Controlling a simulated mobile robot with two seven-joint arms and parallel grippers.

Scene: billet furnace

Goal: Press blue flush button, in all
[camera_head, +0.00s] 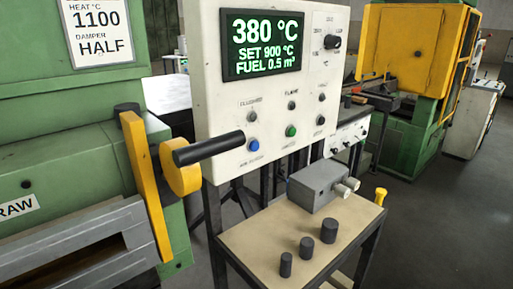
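The blue flush button (253,145) is on the lower left of a white control panel (215,100). A small grey lamp or knob sits above it under a label that seems to read FLUSHED. A green button (291,131) is to its right. The black bar of a yellow-hubbed lever (182,168) reaches across in front of the panel, its tip just left of the blue button. The panel's screen (262,42) reads 380 °C, SET 900 °C, FUEL 0.5 m³. Neither of my grippers is in view.
A small table (262,238) below the panel carries dark cylinders (329,230) and a grey box (318,186). A green furnace (60,160) with a yellow lever (146,185) stands at left. A yellow-green machine (405,50) is behind at right. Floor at right is clear.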

